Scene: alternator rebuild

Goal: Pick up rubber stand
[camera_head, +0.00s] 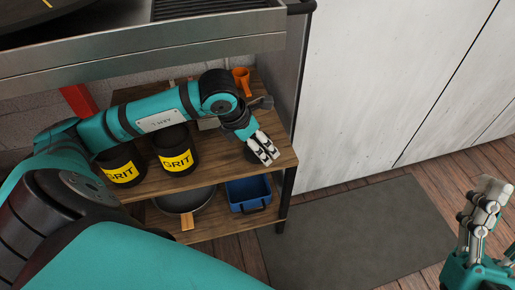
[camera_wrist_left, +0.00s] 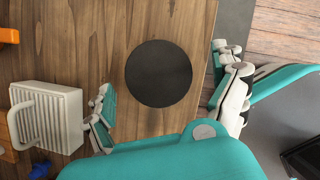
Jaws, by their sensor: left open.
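The rubber stand looks to be the flat black disc (camera_wrist_left: 158,73) lying on the wooden shelf in the left wrist view. In the head view only a dark edge shows beside my left gripper (camera_head: 264,152), which hides most of it. My left gripper is open, and in the left wrist view its fingers (camera_wrist_left: 172,95) are spread to either side of the disc, not visibly touching it. My right gripper (camera_head: 484,205) is at the far right over the floor, away from the shelf; its opening is unclear.
Two black GRIT buckets (camera_head: 177,160) stand left on the upper shelf (camera_head: 222,170). An orange object (camera_head: 242,80) is at the back. A beige ribbed object with a handle (camera_wrist_left: 48,115) lies near one finger. A blue bin (camera_head: 248,190) and a pan (camera_head: 186,200) sit below.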

